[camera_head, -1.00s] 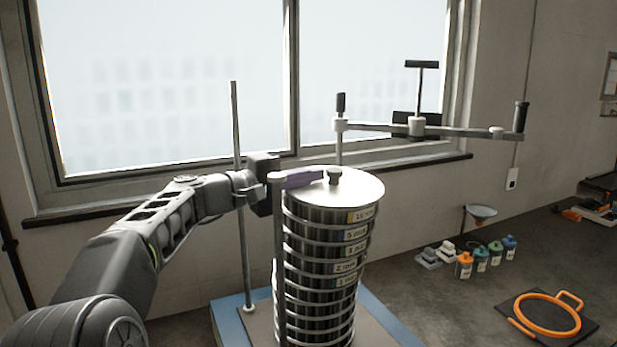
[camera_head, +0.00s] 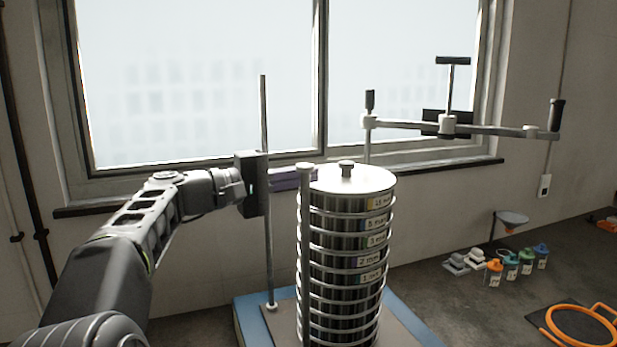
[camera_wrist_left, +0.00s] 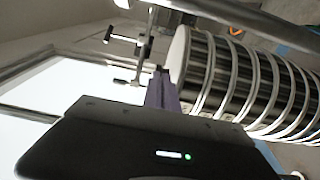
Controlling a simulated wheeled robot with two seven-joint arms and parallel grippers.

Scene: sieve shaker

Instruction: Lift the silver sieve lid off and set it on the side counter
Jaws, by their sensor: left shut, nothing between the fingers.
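The silver lid (camera_head: 372,181) sits flat on top of the tall sieve stack (camera_head: 345,265), with a small dark knob (camera_head: 346,169) at its centre. My left gripper (camera_head: 316,175) is shut and empty. Its purple fingers lie level to the left of the knob, apart from it, with the tips by the lid's left edge and partly behind a front post. In the left wrist view the fingers (camera_wrist_left: 160,88) point toward the lid (camera_wrist_left: 179,55), and the stack appears tipped sideways. The dark counter surface (camera_head: 425,295) lies to the right. My right gripper is not in view.
A clamp bar (camera_head: 490,130) with handles is swung to the right. Several capped bottles (camera_head: 495,272), a funnel (camera_head: 511,218) and an orange ring (camera_head: 580,325) occupy the counter. Some surface between is clear.

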